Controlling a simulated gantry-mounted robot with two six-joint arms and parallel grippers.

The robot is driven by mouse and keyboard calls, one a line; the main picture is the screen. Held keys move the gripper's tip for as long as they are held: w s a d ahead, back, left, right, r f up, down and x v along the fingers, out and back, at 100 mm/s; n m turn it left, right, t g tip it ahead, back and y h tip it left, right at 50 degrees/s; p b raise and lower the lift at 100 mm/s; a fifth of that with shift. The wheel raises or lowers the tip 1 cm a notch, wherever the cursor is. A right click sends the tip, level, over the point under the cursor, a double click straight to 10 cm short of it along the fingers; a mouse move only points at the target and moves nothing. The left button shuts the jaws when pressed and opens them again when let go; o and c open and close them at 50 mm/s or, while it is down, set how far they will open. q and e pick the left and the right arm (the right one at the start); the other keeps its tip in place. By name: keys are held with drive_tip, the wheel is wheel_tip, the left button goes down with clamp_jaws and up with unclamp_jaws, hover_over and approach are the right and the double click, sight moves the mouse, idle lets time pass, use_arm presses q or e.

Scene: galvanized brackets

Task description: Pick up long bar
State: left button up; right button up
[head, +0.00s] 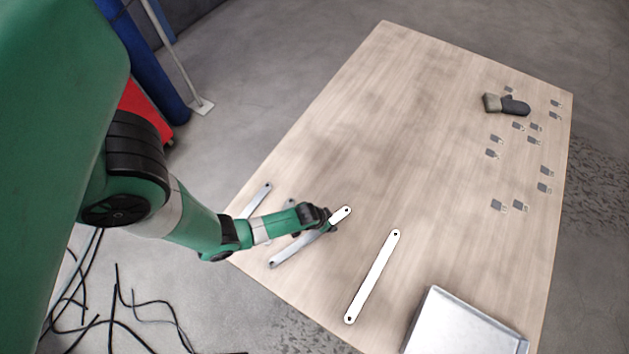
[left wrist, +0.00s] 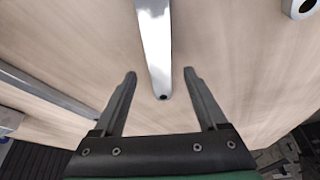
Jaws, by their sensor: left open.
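Several flat metal bars with a hole near each end lie on the wooden table. One long bar (head: 290,249) lies under my left gripper (head: 328,222), which hides part of its length in the head view. In the left wrist view this bar (left wrist: 156,45) runs down between the two spread fingers of my left gripper (left wrist: 160,74), its holed end showing between them. The fingers stand apart from it on both sides. Another long bar (head: 372,278) lies to the right, clear of the gripper. My right gripper is not in view.
A shorter-looking bar (head: 257,200) lies at the table's left edge, with another partly hidden beside my arm. A metal tray (head: 465,325) stands at the front right. Small grey brackets (head: 497,205) and a dark glove (head: 507,104) lie toward the right. The table's middle is clear.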

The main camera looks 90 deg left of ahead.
use_arm(q)
drive_tip(key=shift+b+x, duration=0.35)
drive_tip(key=shift+x, duration=0.85)
clamp_jaws()
drive_tip(key=shift+r, duration=0.1)
